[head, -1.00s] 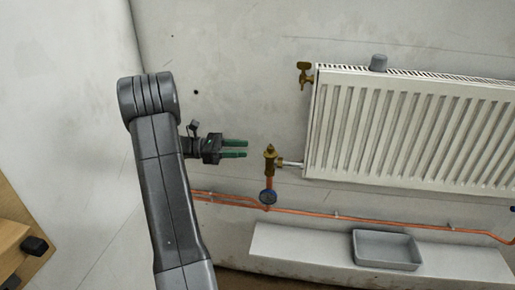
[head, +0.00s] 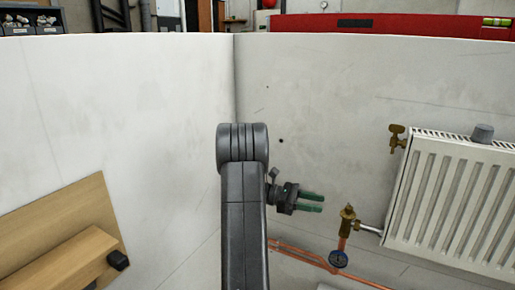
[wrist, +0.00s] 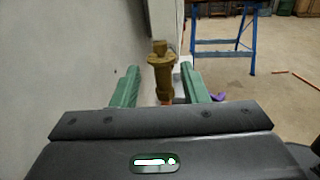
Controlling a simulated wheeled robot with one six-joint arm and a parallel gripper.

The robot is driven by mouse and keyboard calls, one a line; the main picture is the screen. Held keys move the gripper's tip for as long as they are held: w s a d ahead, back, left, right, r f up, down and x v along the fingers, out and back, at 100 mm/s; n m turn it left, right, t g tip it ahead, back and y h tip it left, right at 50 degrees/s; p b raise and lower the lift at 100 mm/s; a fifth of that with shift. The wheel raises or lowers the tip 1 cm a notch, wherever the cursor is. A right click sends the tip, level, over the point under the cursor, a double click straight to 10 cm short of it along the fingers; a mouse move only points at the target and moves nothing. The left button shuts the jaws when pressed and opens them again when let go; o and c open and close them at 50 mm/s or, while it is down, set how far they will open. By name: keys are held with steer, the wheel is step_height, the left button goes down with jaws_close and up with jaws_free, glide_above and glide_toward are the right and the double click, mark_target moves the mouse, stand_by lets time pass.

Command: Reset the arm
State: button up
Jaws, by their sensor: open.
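My gripper (head: 311,202) has two green fingers, spread apart with nothing between them. In the head view it points right, a little left of the brass valve (head: 347,222) beside the radiator. In the wrist view the fingers (wrist: 157,88) show left and right of the brass valve (wrist: 162,68), which stands beyond them in line with the gap. My dark grey arm rises in the middle of the head view and hides part of the wall.
The white radiator (head: 452,205) hangs at the right with a brass tap (head: 397,136) at its upper corner and a grey cylinder (head: 482,133) on top. A wooden shelf (head: 62,262) juts out at lower left. A blue trestle (wrist: 221,42) stands on the floor.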

mark_target(349, 207)
steer(key=x, duration=1)
steer(key=shift+d+b, duration=0.25)
steer(key=shift+b, duration=0.05)
